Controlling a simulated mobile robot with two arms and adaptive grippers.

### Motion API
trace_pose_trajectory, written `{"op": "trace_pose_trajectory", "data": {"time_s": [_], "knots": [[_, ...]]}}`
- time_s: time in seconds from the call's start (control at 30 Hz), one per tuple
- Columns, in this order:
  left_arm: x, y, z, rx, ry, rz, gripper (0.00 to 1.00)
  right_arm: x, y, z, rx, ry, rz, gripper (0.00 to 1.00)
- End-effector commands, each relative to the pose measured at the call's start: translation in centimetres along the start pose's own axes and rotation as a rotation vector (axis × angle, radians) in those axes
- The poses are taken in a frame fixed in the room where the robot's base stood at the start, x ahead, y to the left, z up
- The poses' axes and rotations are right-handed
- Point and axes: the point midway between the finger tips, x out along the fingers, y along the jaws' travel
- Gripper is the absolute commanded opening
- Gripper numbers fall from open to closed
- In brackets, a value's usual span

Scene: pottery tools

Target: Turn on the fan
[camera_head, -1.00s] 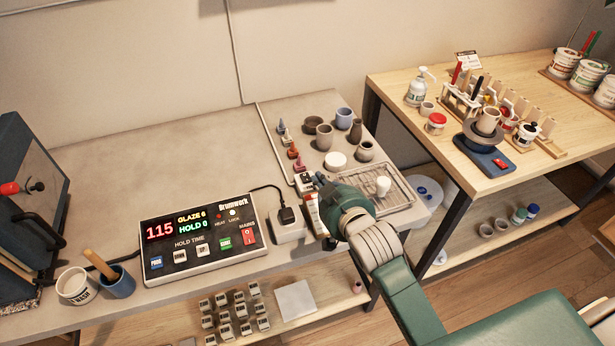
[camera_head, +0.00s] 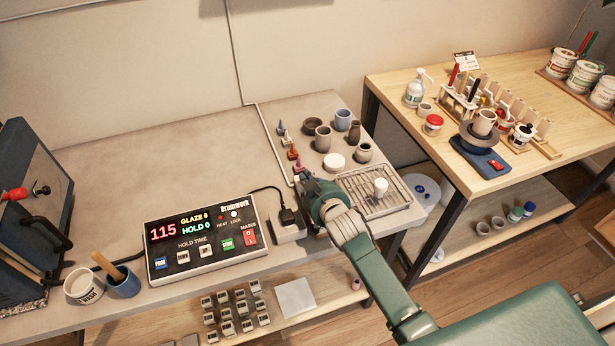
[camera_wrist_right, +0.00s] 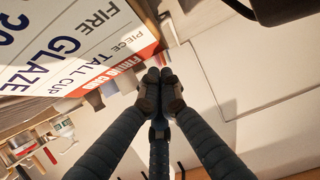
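No fan can be made out in these views. A control box (camera_head: 205,262) with lit digits, several buttons and a red MAINS switch (camera_head: 250,233) sits on the grey bench, left of my right gripper. A black plug (camera_head: 289,220) stands in a pale socket block (camera_head: 291,234) beside it. My right gripper (camera_head: 300,181) is over the bench just right of the socket block, near the wire rack. In the right wrist view its fingertips (camera_wrist_right: 158,92) meet, with nothing visible between them. My left gripper is out of view.
A printed firing card (camera_wrist_right: 75,45) is close to the fingertips in the right wrist view. Small pots, coloured cones and a wire rack (camera_head: 393,201) surround the gripper. Cups (camera_head: 83,286) stand front left. The back left of the bench (camera_head: 150,150) is clear.

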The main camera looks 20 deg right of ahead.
Motion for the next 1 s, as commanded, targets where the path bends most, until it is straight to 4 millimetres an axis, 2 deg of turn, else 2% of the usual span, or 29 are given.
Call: {"op": "trace_pose_trajectory", "data": {"time_s": [0.43,0.73,0.8,1.0], "knots": [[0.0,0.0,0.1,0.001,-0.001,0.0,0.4,0.1,0.0,0.7,0.0,0.001,0.0,0.0],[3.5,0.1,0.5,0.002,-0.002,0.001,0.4,0.3,-0.1,2.4,0.003,0.091,0.0,0.0],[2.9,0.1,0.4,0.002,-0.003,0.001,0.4,0.2,0.0,1.8,0.001,0.091,0.0,0.0],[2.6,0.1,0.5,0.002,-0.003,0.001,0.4,0.1,0.0,1.6,0.001,0.089,0.0,0.0]]}}
